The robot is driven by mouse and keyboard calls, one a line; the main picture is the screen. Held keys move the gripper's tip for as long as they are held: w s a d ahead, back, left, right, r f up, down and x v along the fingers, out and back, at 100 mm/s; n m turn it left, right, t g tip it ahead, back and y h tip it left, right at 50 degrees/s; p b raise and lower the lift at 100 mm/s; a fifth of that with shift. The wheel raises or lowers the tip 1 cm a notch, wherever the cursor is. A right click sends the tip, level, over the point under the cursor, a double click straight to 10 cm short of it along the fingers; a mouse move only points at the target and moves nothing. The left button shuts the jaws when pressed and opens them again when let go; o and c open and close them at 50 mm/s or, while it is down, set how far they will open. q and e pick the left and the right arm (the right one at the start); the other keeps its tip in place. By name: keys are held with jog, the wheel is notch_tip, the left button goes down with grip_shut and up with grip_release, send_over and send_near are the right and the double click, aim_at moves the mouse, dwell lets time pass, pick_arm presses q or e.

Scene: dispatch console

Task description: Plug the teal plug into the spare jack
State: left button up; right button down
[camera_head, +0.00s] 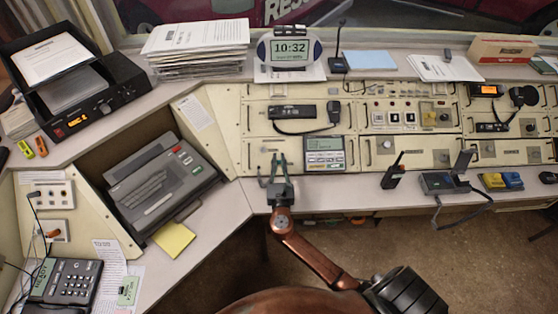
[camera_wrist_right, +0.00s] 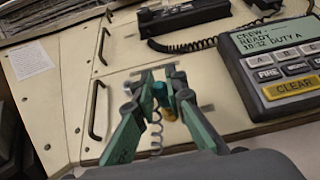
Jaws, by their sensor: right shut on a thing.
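My right gripper (camera_head: 277,162) is over the front of the console, left of the grey keypad unit. In the right wrist view its green fingers (camera_wrist_right: 163,80) are closed around a small teal piece, which looks like the teal plug (camera_wrist_right: 160,89). A brass-coloured part (camera_wrist_right: 183,95) shows beside it, and a coiled grey cord (camera_wrist_right: 157,132) hangs below. In the head view the held piece is too small to make out. An upper jack plate (camera_head: 62,187) and a lower jack plate (camera_head: 64,225) are at the left; I cannot tell which hole is spare. My left gripper is not in view.
The keypad unit (camera_head: 325,154) stands right of my gripper, with a handset (camera_head: 292,111) behind it. Radios (camera_head: 438,183) line the right front edge.

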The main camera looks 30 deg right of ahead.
jog(key=shift+w+d+f, duration=0.1)
jog(key=shift+w+f, duration=0.1)
jog(key=shift+f, duration=0.1)
dwell(0.4)
dwell(0.7)
jog(key=shift+w+d+f, duration=0.15)
jog(key=shift+w+f, duration=0.05)
jog(key=shift+f, duration=0.15)
dwell(0.7)
dwell(0.6)
jog(key=shift+w+f, duration=0.1)
jog(key=shift+f, duration=0.1)
dwell(0.7)
jog(key=c, duration=1.9)
grip_release()
